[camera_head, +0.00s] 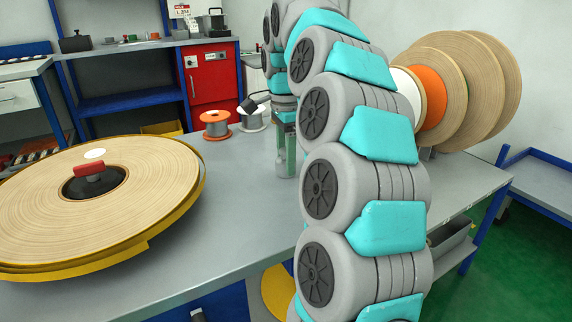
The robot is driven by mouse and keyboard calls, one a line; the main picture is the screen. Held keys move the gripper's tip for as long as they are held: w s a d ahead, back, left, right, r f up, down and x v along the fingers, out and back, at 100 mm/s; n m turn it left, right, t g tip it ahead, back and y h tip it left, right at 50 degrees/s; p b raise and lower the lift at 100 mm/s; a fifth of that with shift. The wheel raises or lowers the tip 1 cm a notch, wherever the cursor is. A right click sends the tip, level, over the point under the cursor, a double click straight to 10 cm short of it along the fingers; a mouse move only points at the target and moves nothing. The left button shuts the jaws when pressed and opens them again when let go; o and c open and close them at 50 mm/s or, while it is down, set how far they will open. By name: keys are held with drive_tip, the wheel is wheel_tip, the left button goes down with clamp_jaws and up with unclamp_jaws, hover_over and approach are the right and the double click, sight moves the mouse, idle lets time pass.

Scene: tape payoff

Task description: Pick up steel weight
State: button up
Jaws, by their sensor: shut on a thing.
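My gripper (286,160) points straight down at the far side of the grey table (235,235), beyond my arm. Its jaws are shut on a small grey metal piece, which I take for the steel weight (287,171). Only a little of the weight shows between and below the fingers. It is low, at or just above the tabletop; I cannot tell whether it touches.
A large tape roll (145,175) lies on a yellow-edged disc at left, with a red-handled hub (90,172). Upright rolls (490,85) stand at right. The table's middle is clear.

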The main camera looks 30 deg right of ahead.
clamp_jaws()
idle(0.6)
